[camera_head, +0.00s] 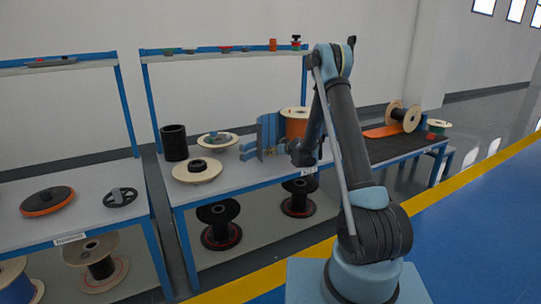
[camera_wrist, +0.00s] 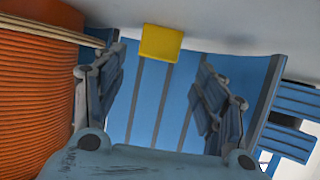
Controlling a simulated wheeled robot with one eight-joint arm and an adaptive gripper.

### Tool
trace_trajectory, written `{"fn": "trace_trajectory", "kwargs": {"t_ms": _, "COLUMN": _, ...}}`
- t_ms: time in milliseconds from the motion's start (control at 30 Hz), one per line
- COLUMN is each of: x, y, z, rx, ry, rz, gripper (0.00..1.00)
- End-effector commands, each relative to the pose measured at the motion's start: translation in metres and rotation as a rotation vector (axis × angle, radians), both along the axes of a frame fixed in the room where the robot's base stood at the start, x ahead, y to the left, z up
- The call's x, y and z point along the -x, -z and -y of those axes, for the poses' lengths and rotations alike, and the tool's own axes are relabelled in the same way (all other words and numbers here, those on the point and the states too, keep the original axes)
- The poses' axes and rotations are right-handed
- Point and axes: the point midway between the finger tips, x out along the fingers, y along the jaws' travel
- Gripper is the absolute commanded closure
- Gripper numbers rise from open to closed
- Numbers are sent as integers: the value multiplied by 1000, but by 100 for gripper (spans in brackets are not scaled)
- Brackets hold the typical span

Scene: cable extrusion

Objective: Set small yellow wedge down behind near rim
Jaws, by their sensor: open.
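The small yellow wedge (camera_wrist: 161,43) shows in the wrist view as a yellow block at the top end of a blue panel with dark grey strips (camera_wrist: 150,95). My gripper (camera_wrist: 158,78) is open, its two jointed fingers spread to either side of the panel. The wedge lies beyond and between the fingertips, with no finger seen touching it. In the head view my gripper (camera_head: 282,149) is low over the bench beside the upright blue panel (camera_head: 268,131). I cannot make out the wedge there, and I cannot tell which edge is the near rim.
An orange cable spool (camera_wrist: 40,95) stands close on the left in the wrist view; it also shows behind the panel in the head view (camera_head: 296,122). A pale disc with a black coil (camera_head: 197,172) and a black cylinder (camera_head: 174,142) stand farther left on the bench.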

Motion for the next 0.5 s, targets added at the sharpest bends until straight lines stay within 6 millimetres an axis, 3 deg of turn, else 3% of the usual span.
{"fn": "trace_trajectory", "kwargs": {"t_ms": 300, "x": -32, "y": 12, "z": -17, "rx": 0, "ry": -1, "rz": 0, "gripper": 35}}
{"fn": "trace_trajectory", "kwargs": {"t_ms": 500, "x": -41, "y": 17, "z": -23, "rx": 0, "ry": 1, "rz": 0, "gripper": 35}}
